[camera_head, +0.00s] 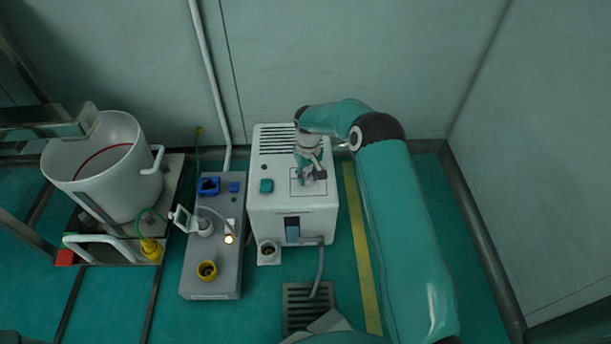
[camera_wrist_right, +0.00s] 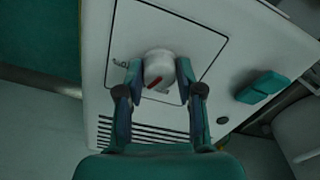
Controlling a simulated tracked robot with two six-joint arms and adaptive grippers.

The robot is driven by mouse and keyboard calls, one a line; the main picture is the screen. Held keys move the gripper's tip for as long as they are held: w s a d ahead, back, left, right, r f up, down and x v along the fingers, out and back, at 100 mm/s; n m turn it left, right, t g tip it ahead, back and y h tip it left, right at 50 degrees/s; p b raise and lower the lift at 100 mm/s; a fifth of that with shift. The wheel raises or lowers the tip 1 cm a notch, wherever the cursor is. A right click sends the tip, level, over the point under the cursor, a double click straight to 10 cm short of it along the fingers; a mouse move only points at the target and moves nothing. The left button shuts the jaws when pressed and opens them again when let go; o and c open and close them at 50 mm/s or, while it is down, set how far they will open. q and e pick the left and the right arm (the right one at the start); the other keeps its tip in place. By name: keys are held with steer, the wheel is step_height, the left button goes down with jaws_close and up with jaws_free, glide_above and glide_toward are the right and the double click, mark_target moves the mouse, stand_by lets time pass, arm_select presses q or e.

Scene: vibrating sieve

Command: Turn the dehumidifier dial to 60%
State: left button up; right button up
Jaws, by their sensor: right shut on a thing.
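The dehumidifier (camera_head: 292,212) is a white box with a vent grille on top, standing at the centre of the head view. Its dial is a round white knob (camera_wrist_right: 158,68) with a red mark, set in a dark-outlined square panel in the right wrist view. My right gripper (camera_wrist_right: 158,75) is shut on the dial, one finger on each side of it. In the head view my right gripper (camera_head: 312,178) reaches down onto the top of the box and hides the dial. The scale around the dial is too small to read. My left gripper is not in view.
A grey unit (camera_head: 212,262) with blue and yellow fittings stands left of the box. A white bucket (camera_head: 75,180) is further left. A floor drain (camera_head: 300,310) and a yellow line (camera_head: 358,240) lie nearby.

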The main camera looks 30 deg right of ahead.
mark_target(308, 176)
steer(key=o, duration=1.2)
steer(key=shift+c, duration=0.2)
steer(key=shift+r, duration=0.1)
steer(key=shift+r, duration=0.25)
step_height(308, 176, up, 11)
